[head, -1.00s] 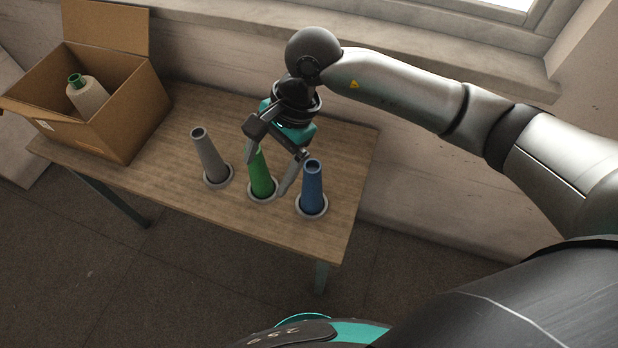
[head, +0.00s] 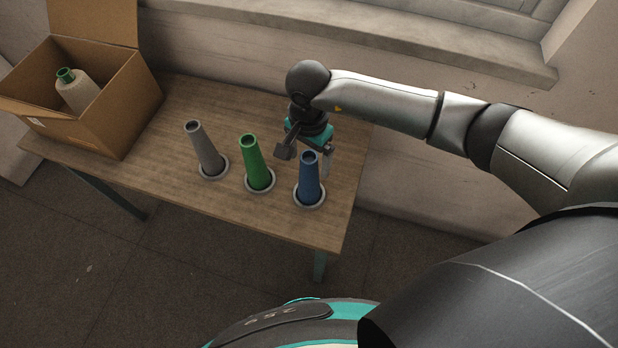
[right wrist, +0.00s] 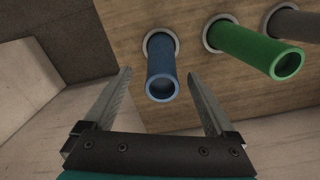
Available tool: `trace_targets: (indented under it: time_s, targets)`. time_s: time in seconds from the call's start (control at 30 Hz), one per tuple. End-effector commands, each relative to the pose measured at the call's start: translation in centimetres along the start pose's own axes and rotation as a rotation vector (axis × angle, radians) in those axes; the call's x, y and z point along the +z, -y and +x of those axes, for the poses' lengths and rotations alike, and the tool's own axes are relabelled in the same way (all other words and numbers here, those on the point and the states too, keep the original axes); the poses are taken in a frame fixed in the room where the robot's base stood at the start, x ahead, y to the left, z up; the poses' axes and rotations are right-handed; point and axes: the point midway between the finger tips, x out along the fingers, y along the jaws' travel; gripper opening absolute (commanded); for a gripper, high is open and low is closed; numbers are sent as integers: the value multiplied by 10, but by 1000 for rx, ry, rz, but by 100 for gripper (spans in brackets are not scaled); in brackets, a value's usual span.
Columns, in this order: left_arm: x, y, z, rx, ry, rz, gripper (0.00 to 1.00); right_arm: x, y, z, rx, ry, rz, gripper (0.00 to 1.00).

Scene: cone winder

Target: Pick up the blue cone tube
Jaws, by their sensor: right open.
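The blue cone tube (head: 309,180) stands upright in a light ring holder on the wooden table, at the right end of a row of three. In the right wrist view the blue cone tube (right wrist: 161,72) lies between the lines of my two fingers, with its open top toward me. My right gripper (head: 308,160) is open and empty, just behind the top of the blue tube in the head view. In the right wrist view my right gripper (right wrist: 159,84) shows its fingers spread on either side of the tube, apart from it. My left gripper is not in view.
A green cone tube (head: 254,163) and a grey cone tube (head: 205,150) stand in rings to the left. A cardboard box (head: 125,125) holding a yarn cone (head: 78,91) sits at the table's left end. A wall and window ledge (head: 420,50) run behind the table (head: 190,190).

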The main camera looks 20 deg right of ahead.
Motion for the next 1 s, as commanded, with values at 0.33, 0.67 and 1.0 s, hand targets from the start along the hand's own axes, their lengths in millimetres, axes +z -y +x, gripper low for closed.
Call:
trace_targets:
  time_s: [0.33, 0.67, 1.0]
  targets:
    - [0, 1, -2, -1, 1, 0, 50, 0, 2, 40, 1, 3, 2, 90]
    - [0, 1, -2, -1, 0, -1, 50, 0, 3, 51, -1, 2, 0, 90]
    - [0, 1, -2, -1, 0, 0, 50, 0, 3, 50, -1, 2, 1, 59]
